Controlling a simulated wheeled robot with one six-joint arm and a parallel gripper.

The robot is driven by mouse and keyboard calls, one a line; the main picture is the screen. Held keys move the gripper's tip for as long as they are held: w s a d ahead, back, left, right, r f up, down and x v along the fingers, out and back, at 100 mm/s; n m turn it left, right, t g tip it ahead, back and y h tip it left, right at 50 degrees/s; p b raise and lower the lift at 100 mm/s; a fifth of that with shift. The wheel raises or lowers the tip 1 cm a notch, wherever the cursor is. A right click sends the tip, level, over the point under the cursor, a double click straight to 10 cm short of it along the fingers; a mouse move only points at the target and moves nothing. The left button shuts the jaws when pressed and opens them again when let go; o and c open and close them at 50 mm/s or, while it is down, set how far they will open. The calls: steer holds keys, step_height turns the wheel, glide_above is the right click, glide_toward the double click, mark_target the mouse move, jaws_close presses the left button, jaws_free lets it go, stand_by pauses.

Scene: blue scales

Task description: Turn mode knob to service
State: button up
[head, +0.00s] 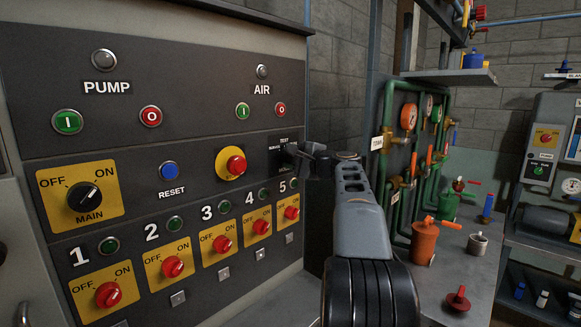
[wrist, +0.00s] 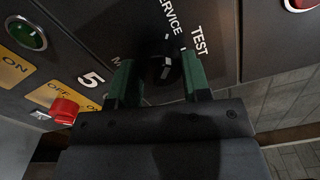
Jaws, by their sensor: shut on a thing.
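The black mode knob (wrist: 158,50) is on the dark panel in the wrist view, between the two green fingers of my gripper (wrist: 159,68). My gripper is shut on the knob. "SERVICE" and "TEST" are printed beside the knob, and a third label starting with "M" is partly hidden by a finger. A pale mark shows on the knob, but I cannot tell for sure which label it points to. In the head view my gripper (head: 295,152) is at the right edge of the panel, by the mode label plate (head: 283,138), and mostly hides the knob.
Left of the knob are the yellow-and-red emergency stop (head: 233,164) and the blue reset button (head: 168,171). Red switch 5 (head: 291,213) sits just below my gripper and also shows in the wrist view (wrist: 64,110). Green pipes with gauges (head: 388,130) stand to the right.

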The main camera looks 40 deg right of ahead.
steer(key=shift+n+b, duration=0.35)
steer(key=shift+n, duration=0.25)
steer(key=o, duration=0.9)
steer(key=s, duration=0.4)
steer(key=s+d+b, duration=0.1)
steer(key=s, duration=0.4)
steer(key=s+d+b, duration=0.1)
steer(key=s, duration=0.3)
steer(key=shift+s+d, duration=0.25)
steer(key=shift+s, duration=0.05)
